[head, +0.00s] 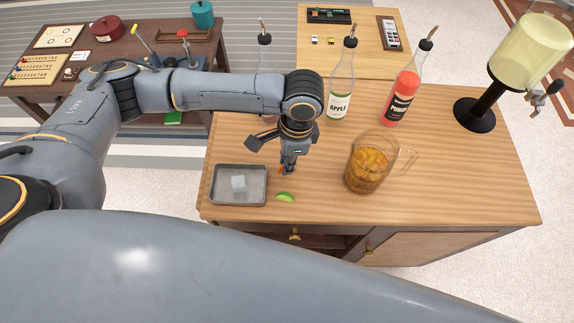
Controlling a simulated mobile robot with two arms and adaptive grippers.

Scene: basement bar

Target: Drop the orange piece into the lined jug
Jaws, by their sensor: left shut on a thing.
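My left gripper (287,171) points down over the wooden counter, between the tray and the jug. It is shut on the orange piece (281,169), of which only a small bit shows at the fingertips. The gap between the piece and the counter top is hard to judge. The jug (367,168) is clear glass with amber contents and a handle on its right side. It stands upright to the right of my left gripper, apart from it. Any line on the jug is too small to make out. My right gripper is not in view.
A grey tray (225,197) with a clear cube (239,184) stands left; a green lime wedge (285,197) lies near the front edge. Behind the jug stand the apple bottle (340,88) and red bottle (401,98). A dispenser (528,50) stands right. The counter's right front is clear.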

